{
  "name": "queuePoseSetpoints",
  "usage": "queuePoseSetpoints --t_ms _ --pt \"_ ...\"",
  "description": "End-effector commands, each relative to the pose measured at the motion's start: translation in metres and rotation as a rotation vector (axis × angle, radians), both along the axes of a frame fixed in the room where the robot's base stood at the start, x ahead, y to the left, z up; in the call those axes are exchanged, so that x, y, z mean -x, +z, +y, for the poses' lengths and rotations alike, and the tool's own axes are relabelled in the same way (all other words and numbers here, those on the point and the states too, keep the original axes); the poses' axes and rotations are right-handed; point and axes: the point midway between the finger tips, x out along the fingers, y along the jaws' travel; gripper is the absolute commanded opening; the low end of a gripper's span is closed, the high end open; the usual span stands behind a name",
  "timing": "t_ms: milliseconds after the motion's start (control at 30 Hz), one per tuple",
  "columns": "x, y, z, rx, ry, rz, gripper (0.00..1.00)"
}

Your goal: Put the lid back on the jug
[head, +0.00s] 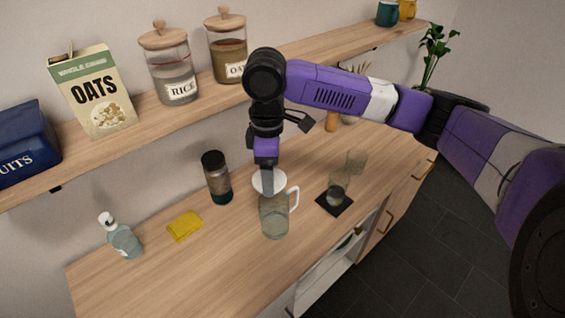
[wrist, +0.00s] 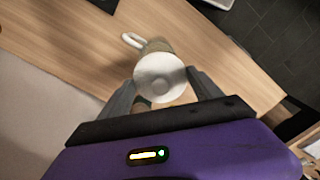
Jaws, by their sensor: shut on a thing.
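The jug (head: 275,217) is clear glass with a white handle on its right side and stands upright on the wooden counter. My gripper (head: 267,188) points down above the jug and is shut on the round white lid (head: 262,184). In the head view the lid is at the jug's mouth, partly behind a finger; whether it touches the rim cannot be told. In the wrist view my gripper (wrist: 165,88) has the lid (wrist: 160,76) between its fingers. There the lid covers much of the jug, and the jug's handle (wrist: 132,40) shows beyond it.
A glass on a black coaster (head: 334,204) stands close on the right. The shelf (head: 200,104) with jars runs behind. The front-left counter is clear.

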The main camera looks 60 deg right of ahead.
Motion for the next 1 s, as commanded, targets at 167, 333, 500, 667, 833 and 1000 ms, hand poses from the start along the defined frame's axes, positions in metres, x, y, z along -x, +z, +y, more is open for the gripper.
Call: queuePoseSetpoints --t_ms 167,333,500,667,833,1000 --pt "0.004 0.004 -0.006 0.0 0.025 0.0 0.3" --pt "0.004 -0.005 -0.006 0.0 0.025 0.001 0.3" --pt "0.003 -0.019 -0.005 0.0 0.024 0.0 0.3" --pt "0.004 -0.034 -0.006 0.001 0.024 0.002 0.3" --pt "0.003 -0.047 -0.005 -0.002 0.023 0.001 0.3" --pt "0.003 -0.056 -0.005 -0.001 0.023 0.0 0.3"
